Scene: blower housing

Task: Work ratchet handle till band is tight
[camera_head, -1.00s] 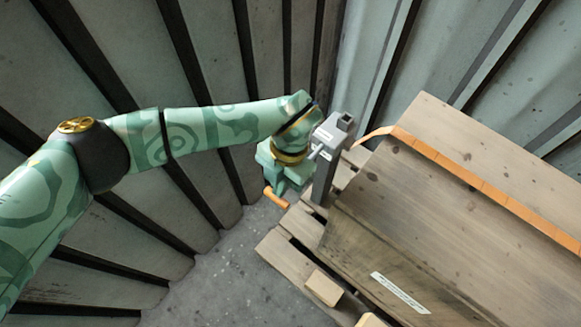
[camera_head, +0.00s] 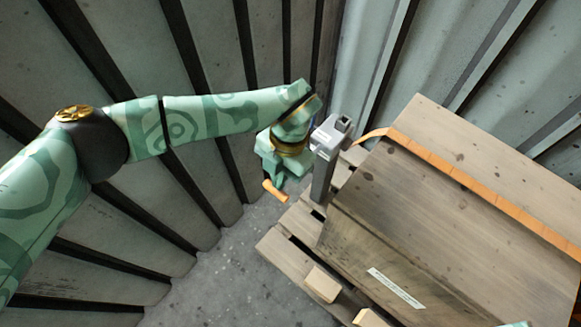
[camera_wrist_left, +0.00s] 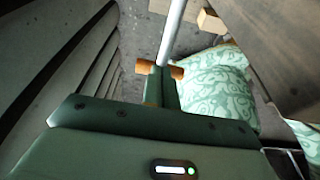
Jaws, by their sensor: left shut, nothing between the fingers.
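The orange band (camera_head: 480,185) runs over the crate's top from the ratchet side. An orange handle grip (camera_head: 275,191) shows just below my left gripper (camera_head: 281,178). In the left wrist view, the orange grip (camera_wrist_left: 177,72) sticks out on both sides of my shut left fingers (camera_wrist_left: 160,80), which are at it but hold nothing. A metal rod (camera_wrist_left: 172,32) extends beyond the grip. Whether the fingers touch the grip is unclear. My right gripper is not in view.
The crate rests on a wooden pallet (camera_head: 285,258) with small wood blocks (camera_head: 322,284). Corrugated walls (camera_head: 110,225) stand close at the left and back. Bare grey floor (camera_head: 235,275) lies left of the pallet.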

